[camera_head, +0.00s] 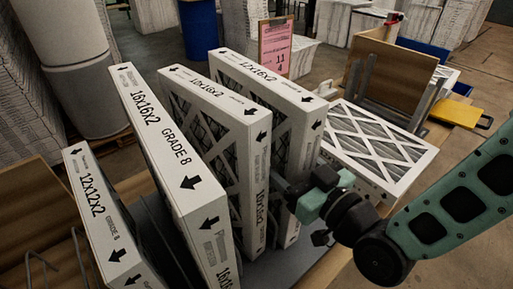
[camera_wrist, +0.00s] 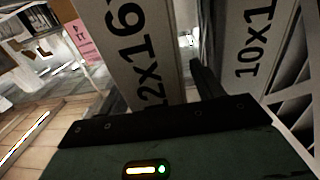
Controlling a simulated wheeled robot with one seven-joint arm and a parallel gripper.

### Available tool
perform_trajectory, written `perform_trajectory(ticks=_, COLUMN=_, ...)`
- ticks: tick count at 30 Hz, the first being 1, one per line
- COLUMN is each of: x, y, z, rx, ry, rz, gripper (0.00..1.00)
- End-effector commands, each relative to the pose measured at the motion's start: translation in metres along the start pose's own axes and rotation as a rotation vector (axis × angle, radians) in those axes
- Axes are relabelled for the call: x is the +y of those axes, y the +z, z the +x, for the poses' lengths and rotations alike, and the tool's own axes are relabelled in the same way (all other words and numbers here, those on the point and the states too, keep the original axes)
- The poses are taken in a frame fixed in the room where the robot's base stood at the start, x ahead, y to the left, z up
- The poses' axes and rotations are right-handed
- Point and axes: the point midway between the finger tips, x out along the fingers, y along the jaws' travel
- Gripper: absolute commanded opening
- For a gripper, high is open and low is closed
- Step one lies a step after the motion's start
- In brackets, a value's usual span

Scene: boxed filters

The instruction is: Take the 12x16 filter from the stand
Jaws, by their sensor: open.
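The 12x16 filter (camera_head: 258,72), a white boxed panel with a mesh face, stands upright at the right of the stand's row of filters. In the wrist view its lettered edge (camera_wrist: 138,45) fills the upper middle. My gripper (camera_head: 284,190) is at its near edge, low down, and open. In the wrist view one dark finger (camera_wrist: 206,80) reaches into the gap between this filter and the 10x16 filter (camera_wrist: 247,65). The other finger is not clearly visible. I cannot tell whether the fingers touch the filter. The stand (camera_head: 285,262) shows as a dark base beneath the filters.
Left of it stand the 10x16 filter (camera_head: 220,98), a 16x16 filter (camera_head: 170,150) and a lower 12x12 filter (camera_head: 97,212). A mesh filter (camera_head: 375,148) lies flat at the right. A pink sign (camera_head: 276,45) stands behind. The gap between the 10x16 and 12x16 filters is narrow.

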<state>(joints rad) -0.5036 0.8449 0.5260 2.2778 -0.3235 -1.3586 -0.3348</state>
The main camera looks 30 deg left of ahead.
Motion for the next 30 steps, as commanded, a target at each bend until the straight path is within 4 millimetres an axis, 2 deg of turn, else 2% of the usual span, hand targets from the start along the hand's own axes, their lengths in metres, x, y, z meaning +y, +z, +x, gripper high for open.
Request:
perform_trajectory(ticks=3, x=0.0, y=0.0, z=0.007, rx=-0.001, ry=-0.001, rz=0.0, gripper=0.66)
perform_trajectory(ticks=9, x=0.0, y=0.001, z=0.008, rx=-0.001, ry=0.0, rz=-0.001, gripper=0.66)
perform_trajectory(ticks=11, x=0.0, y=0.001, z=0.008, rx=-0.001, ry=0.0, rz=-0.001, gripper=0.52)
perform_trajectory(ticks=16, x=0.0, y=0.001, z=0.007, rx=-0.001, ry=0.0, rz=-0.001, gripper=0.05)
perform_trajectory(ticks=17, x=0.0, y=0.0, z=0.008, rx=0.001, ry=0.0, rz=-0.001, gripper=0.0)
perform_trajectory(ticks=26, x=0.0, y=-0.002, z=0.008, rx=0.001, ry=0.0, rz=-0.001, gripper=0.0)
perform_trajectory(ticks=30, x=0.0, y=-0.011, z=0.008, rx=0.004, ry=0.0, rz=-0.003, gripper=0.0)
